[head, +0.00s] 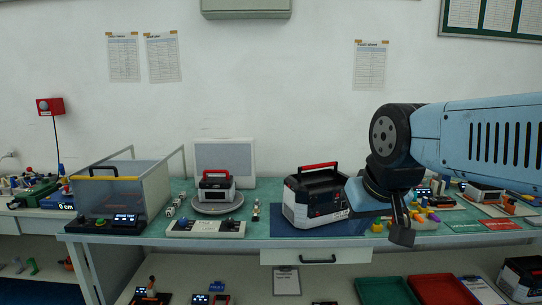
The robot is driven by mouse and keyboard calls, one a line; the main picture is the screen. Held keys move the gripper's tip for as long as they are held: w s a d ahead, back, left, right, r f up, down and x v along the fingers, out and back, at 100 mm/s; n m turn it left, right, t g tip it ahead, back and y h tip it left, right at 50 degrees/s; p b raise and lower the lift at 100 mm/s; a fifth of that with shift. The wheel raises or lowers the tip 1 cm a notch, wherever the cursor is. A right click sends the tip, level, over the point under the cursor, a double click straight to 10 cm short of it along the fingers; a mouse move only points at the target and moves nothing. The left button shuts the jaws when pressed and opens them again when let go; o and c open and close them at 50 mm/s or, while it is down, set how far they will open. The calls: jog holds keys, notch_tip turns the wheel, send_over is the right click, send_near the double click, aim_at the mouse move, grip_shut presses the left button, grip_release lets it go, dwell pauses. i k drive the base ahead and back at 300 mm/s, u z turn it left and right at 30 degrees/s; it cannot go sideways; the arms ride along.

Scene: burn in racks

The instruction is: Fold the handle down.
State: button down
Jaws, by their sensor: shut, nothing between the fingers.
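A black and white case (318,204) stands on a dark blue mat (285,226) on the green bench. Its red-topped handle (317,167) stands up above the lid. A smaller white and black unit (216,193) sits on a round grey plate (218,209) to the left; it also has a raised red handle (215,172). My gripper (402,238) points down to the right of the case, apart from both handles. It is shut and empty. My wrist covers part of the bench behind it.
A clear-walled box with a yellow bar (94,178) stands at the left. A white control panel (206,228) lies at the front edge. Small coloured parts (424,214) lie behind my gripper. Green (384,291) and red (442,290) trays are below the bench.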

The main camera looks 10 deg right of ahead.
aim_at(334, 164)
jog(key=z, duration=0.1)
jog(key=i, duration=1.4)
jog(key=z, duration=0.65)
jog(key=k, duration=0.85)
jog(key=z, duration=0.15)
jog(key=i, duration=0.85)
jog(key=u, duration=0.05)
